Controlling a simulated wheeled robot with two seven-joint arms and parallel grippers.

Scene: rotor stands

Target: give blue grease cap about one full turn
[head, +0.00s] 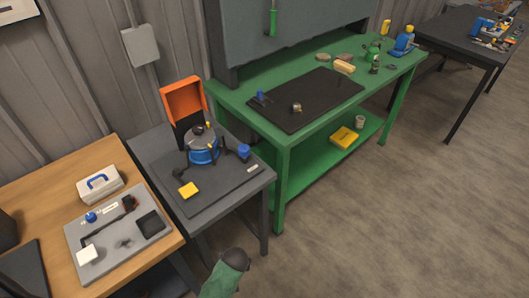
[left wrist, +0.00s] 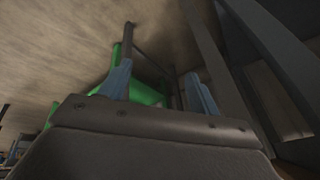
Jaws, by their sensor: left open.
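Several blue parts show in the head view, and I cannot tell for certain which is the grease cap. A small blue upright part (head: 260,95) stands on the black mat of the green bench. A blue cup-like part (head: 243,151) sits at the right of the grey stand table. A round blue knob (head: 91,217) is on the grey board on the wooden table. My left gripper (left wrist: 160,82) shows in the left wrist view with its two blue fingers apart and nothing between them. Neither gripper's fingers show in the head view.
The green bench (head: 236,105) has a black mat (head: 325,95) with a small metal part (head: 297,106). The floor (head: 400,200) at right is clear.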

